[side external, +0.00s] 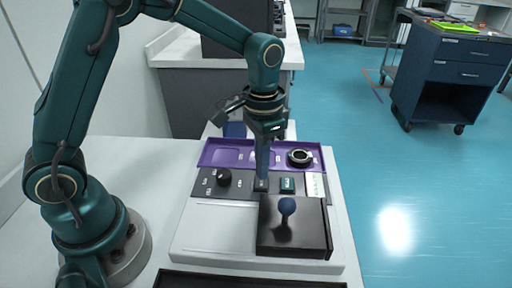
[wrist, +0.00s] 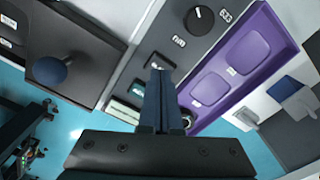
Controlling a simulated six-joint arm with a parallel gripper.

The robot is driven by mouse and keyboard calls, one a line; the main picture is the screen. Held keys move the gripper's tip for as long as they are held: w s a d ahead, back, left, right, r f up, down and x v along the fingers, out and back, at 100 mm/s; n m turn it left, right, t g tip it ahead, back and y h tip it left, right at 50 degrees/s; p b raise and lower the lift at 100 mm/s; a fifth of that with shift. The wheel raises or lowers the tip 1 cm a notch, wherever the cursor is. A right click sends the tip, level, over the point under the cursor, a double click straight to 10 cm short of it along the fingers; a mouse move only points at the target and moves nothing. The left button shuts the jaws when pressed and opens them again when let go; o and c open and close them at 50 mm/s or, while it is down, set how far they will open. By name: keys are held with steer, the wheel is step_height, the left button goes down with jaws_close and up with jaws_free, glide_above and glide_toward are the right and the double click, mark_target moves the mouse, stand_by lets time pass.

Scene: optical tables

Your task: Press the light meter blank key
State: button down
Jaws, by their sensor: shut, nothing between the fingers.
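A dark grey meter panel (side external: 239,190) sits on the white base unit. It has a black round dial (side external: 224,176), a dark key (side external: 261,186) and a teal key (side external: 287,185). The fingers (wrist: 158,72) hide part of the key row in the wrist view. The key labels are too small to read.
A purple tray (side external: 210,153) lies behind the panel, with a black ring (side external: 299,157) at its right end. In front stands a black box (side external: 310,236) with a blue ball knob (side external: 287,205). A flat pale plate (side external: 215,228) lies left of the box.

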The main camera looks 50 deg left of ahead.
steer(key=shift+f, duration=0.85)
stand_by(0.3)
stand_by(0.4)
step_height(320, 180, up, 8)
stand_by(0.8)
